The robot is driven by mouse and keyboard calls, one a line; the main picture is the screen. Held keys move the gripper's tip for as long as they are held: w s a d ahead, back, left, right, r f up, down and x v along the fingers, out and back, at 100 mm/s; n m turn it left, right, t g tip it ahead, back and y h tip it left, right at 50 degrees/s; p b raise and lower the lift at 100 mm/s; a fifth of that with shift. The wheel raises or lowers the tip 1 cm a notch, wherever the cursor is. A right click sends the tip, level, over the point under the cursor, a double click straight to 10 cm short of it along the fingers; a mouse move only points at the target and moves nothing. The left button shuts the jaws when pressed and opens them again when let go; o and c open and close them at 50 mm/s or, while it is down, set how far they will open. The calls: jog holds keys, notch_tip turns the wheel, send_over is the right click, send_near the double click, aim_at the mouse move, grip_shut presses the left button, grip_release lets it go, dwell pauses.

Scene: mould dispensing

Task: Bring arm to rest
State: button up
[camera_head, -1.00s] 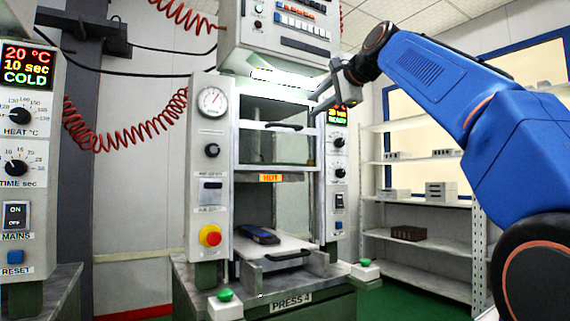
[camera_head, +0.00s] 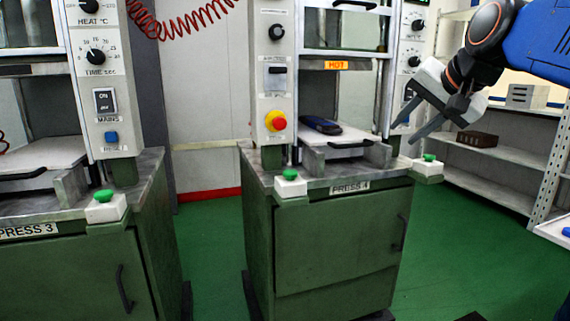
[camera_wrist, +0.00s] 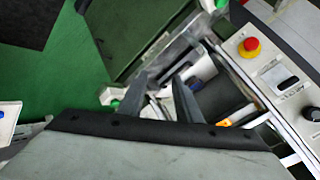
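My gripper (camera_head: 407,131) is at the right of the head view, in front of the right side of Press 4 (camera_head: 330,240). Its two dark fingers point down and left, spread apart with nothing between them. The wrist view shows the same open fingers (camera_wrist: 160,77). A dark blue mould (camera_head: 320,125) lies on the light tray inside Press 4, left of and apart from my gripper. My blue arm reaches in from the upper right.
Press 3 (camera_head: 70,275) stands at the left, with a gap of green floor (camera_head: 212,260) between the presses. Green buttons (camera_head: 290,175) stick out at Press 4's front corners. A shelf rack (camera_head: 500,165) with a brown block (camera_head: 477,139) stands at the right.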

jog(key=s+f+n+g, duration=0.1)
jog(key=s+f+n, duration=0.1)
jog(key=s+f, duration=0.5)
jog(key=s+d+f+n+g+h, duration=0.1)
jog(key=s+f, duration=0.6)
jog(key=f, duration=1)
jog(key=s+d+f+n+g+h, duration=0.1)
jog(key=s+f+n, duration=0.3)
jog(key=s+f, duration=0.4)
notch_tip(320, 180, down, 4)
jog(key=shift+f+n+g, duration=0.2)
jog(key=shift+n+g, duration=0.1)
jog(key=shift+g, duration=0.6)
jog(key=shift+d, duration=0.1)
jog(key=shift+s+r, duration=0.2)
jog(key=shift+r, duration=0.05)
